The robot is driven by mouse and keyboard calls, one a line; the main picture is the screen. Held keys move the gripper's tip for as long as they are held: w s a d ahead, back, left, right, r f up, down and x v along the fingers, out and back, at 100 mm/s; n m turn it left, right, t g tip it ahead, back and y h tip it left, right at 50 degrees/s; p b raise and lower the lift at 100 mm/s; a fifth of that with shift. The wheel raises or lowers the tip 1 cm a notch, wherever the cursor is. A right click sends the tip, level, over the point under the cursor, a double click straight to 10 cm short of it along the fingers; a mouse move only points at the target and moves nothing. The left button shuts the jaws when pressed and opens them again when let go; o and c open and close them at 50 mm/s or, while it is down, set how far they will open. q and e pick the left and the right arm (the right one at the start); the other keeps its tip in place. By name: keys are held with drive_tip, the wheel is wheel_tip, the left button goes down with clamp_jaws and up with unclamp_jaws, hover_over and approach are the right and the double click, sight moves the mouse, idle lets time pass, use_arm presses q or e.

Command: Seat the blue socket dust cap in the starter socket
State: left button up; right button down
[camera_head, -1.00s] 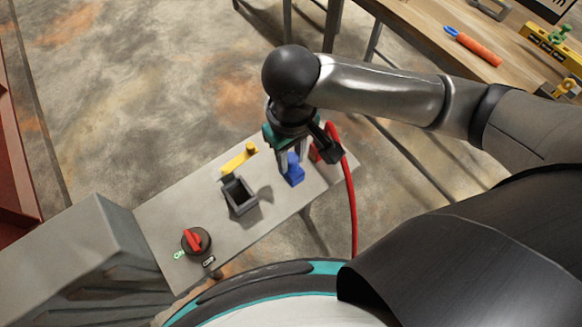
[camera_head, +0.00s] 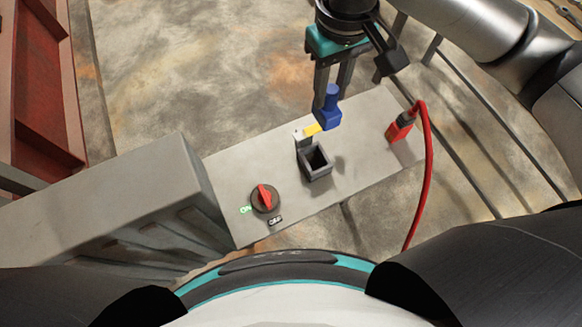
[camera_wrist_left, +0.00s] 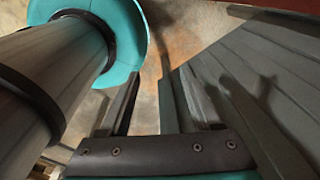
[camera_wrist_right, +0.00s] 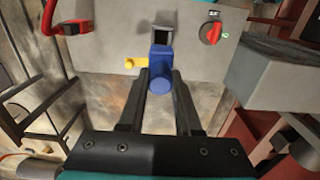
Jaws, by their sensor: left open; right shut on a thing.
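The blue dust cap (camera_head: 327,113) is held between the fingers of my right gripper (camera_head: 333,90), above the panel. In the right wrist view the cap (camera_wrist_right: 159,72) sits between the fingertips (camera_wrist_right: 160,80). The starter socket (camera_head: 315,162) is a dark square box with an open top on the grey panel. The cap is apart from it, up and to the right in the head view. The socket (camera_wrist_right: 163,36) also shows beyond the cap in the right wrist view, partly covered by it. My left gripper (camera_wrist_left: 150,100) is open and empty in the left wrist view.
The grey panel (camera_head: 240,165) carries a red rotary switch (camera_head: 264,197) on the left and a red plug with a cable (camera_head: 400,127) on the right. A yellow lever (camera_head: 312,129) is behind the socket. A grey housing (camera_head: 130,205) stands left of the panel.

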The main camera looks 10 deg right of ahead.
sight(324, 117)
drive_tip(key=shift+w+a+f, duration=0.1)
drive_tip(key=shift+a, duration=0.2)
drive_tip(key=f+b, duration=0.1)
drive_tip(key=f, duration=0.6)
drive_tip(key=shift+d+f+b, duration=0.2)
drive_tip(key=shift+b, duration=0.1)
wheel_tip(324, 117, down, 12)
drive_tip(key=shift+a+r+b, duration=0.1)
drive_tip(key=shift+r+b, duration=0.05)
drive_tip(key=shift+b, duration=0.9)
use_arm(q)
drive_tip(key=f, duration=0.2)
drive_tip(key=d+f, duration=0.1)
drive_tip(key=f, duration=0.1)
use_arm(e)
drive_tip(key=shift+f, duration=0.3)
drive_tip(key=shift+f, duration=0.1)
drive_tip(key=c, duration=0.6)
unclamp_jaws()
